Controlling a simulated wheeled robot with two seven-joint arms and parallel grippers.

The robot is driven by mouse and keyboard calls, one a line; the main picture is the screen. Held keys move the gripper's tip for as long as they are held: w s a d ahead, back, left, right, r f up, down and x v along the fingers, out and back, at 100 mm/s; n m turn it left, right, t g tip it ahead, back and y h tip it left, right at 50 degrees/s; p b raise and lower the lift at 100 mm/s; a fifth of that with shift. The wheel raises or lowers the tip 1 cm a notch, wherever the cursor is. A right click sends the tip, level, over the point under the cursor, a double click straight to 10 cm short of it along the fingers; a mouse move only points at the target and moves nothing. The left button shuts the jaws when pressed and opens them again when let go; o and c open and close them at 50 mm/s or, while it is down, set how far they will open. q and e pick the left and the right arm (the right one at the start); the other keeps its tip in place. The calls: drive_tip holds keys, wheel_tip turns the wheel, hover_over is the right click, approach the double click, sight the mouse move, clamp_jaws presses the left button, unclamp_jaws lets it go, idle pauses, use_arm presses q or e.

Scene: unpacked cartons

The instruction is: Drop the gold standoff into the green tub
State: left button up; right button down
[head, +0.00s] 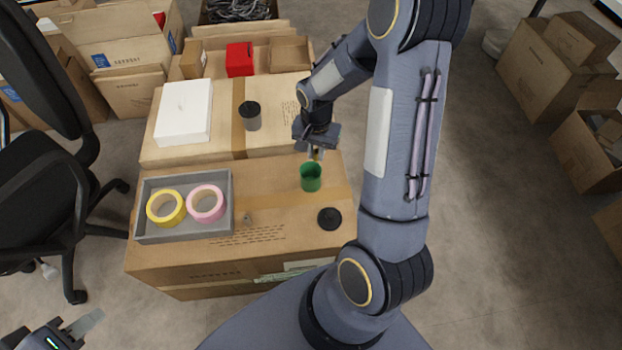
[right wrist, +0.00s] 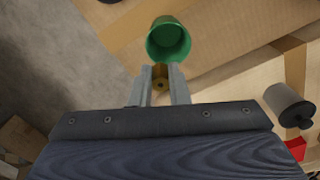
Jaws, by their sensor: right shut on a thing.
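The green tub (head: 311,178) stands upright on the front carton, and its open mouth shows in the right wrist view (right wrist: 169,40). My right gripper (head: 315,154) is just behind the tub in the head view. In the right wrist view its two fingers (right wrist: 161,78) are shut on the gold standoff (right wrist: 161,84), a small brass-coloured piece. The standoff is close to the tub's rim; I cannot tell whether it is over the opening. My left gripper (head: 76,328) is at the lower left of the head view, away from the cartons, with its fingers only partly visible.
A grey tray (head: 184,233) with yellow tape (head: 166,208) and pink tape (head: 206,203) lies left of the tub. A black round lid (head: 330,218) is in front. A dark cylinder (head: 250,116), white box (head: 184,110) and red box (head: 240,58) stand behind.

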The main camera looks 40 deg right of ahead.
drive_tip(key=c, duration=1.3)
unclamp_jaws()
drive_tip(key=shift+r, duration=0.1)
wheel_tip(320, 180, up, 7)
drive_tip(key=shift+p, duration=0.95)
drive_tip(key=shift+r, duration=0.35)
